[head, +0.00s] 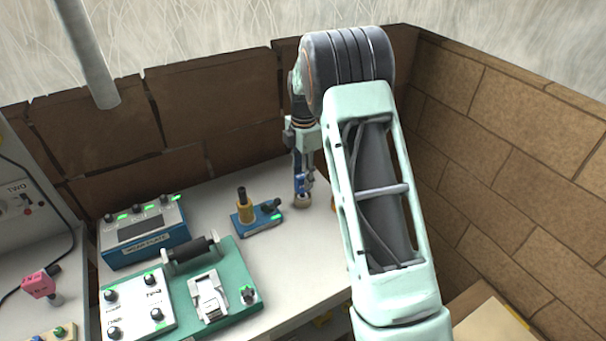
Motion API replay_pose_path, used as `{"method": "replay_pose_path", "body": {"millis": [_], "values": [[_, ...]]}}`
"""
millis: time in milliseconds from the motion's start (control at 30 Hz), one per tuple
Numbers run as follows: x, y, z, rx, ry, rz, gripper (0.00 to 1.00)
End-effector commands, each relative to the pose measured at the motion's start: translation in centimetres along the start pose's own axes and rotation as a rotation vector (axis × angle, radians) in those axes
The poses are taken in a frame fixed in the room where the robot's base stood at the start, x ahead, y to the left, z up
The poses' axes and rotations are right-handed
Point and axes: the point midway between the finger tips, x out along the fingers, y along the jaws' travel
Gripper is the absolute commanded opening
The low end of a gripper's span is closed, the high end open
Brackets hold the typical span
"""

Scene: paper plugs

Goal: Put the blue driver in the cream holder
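My gripper (303,181) points down at the back of the bench, close above a small tan-cream round piece (302,202), which looks like the cream holder. A narrow blue part (298,184) shows upright at the fingertips, over that piece. It may be the blue driver, but it is too small to separate clearly from the fingers. I cannot tell whether its lower end is inside the holder or just above it. Whether the fingers are shut on it is also unclear.
Left of my gripper, a blue base (258,218) carries a yellow, black-topped piece (244,206). A blue control box (145,235) and a green board (235,285) stand farther left. My arm hides the bench's right part; brick walls (225,110) close the back and right.

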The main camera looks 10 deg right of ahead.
Motion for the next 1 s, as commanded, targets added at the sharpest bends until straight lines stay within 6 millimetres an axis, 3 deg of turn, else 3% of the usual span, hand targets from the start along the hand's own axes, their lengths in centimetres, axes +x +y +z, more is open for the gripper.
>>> {"method": "replay_pose_path", "body": {"millis": [400, 600, 1000], "values": [[-8.1, 0.2, 0.1, 0.001, -0.001, 0.006, 0.37], [-11.1, 0.1, 0.0, 0.0, -0.001, 0.002, 0.37], [-12.2, 0.0, 0.0, 0.0, 0.0, 0.001, 0.37]]}}
